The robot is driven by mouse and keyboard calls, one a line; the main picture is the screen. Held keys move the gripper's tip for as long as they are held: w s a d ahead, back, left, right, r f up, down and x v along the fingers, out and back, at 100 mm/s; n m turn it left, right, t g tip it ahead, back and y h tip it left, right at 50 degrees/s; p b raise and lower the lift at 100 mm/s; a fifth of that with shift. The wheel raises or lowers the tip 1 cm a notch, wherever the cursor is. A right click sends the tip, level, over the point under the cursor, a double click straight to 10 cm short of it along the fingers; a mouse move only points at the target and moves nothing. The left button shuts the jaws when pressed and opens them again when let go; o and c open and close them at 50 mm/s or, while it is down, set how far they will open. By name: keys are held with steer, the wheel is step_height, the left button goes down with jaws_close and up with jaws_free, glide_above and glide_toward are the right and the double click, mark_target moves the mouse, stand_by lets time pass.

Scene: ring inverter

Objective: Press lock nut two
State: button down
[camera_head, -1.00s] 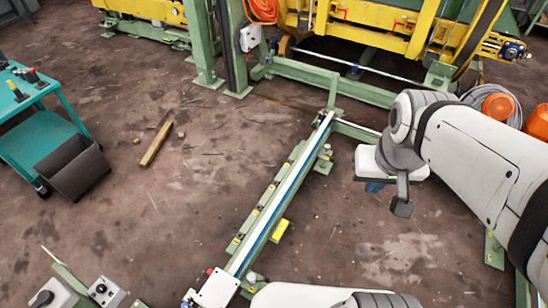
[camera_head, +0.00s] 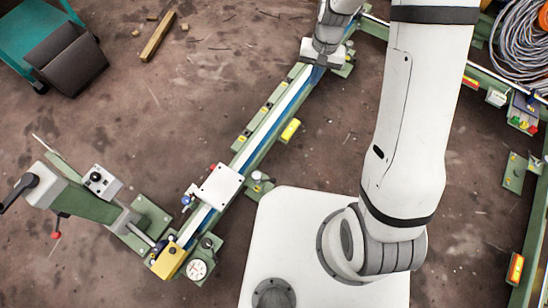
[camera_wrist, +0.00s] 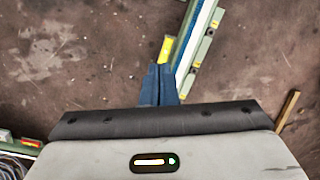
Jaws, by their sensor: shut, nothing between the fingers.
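A long green rail (camera_head: 276,120) with a white and blue strip runs diagonally across the floor; it also shows in the wrist view (camera_wrist: 196,42). Small green blocks with yellow marks (camera_head: 243,138) sit along its left side. I cannot tell which of these, if any, is lock nut two. A yellow block (camera_head: 290,130) is on the rail's right side; it appears just beyond my fingertips in the wrist view (camera_wrist: 167,48). My gripper (camera_wrist: 159,68) has blue fingers, shut together and empty. In the head view my wrist hides them over the rail's far part.
A white plate (camera_head: 217,187), a round gauge (camera_head: 197,269) and a yellow box (camera_head: 168,261) are at the rail's near end. A green stand with a black handle (camera_head: 18,193) is at left. Coiled cables (camera_head: 525,40) lie at upper right. Floor left of the rail is mostly clear.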

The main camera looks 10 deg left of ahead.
steer(key=s+a+f+g+b, duration=0.1)
steer(key=a+f+b, duration=0.2)
steer(key=f, duration=1)
steer(key=s+a+f+b, duration=0.2)
steer(key=a+f+b, duration=0.1)
steer(key=f, duration=1)
steer(key=s+a+f+g+b, duration=0.1)
steer(key=a+f+b, duration=0.2)
steer(key=f, duration=1)
steer(key=shift+s+f+m+g+h, duration=0.15)
steer(key=shift+f+m+g+h, duration=0.15)
steer(key=shift+f+h, duration=0.1)
steer(key=s+f+b, duration=0.4)
steer(key=s+f, duration=0.3)
steer(key=f, duration=0.2)
steer(key=shift+s+f, duration=0.15)
steer(key=shift+f, duration=0.2)
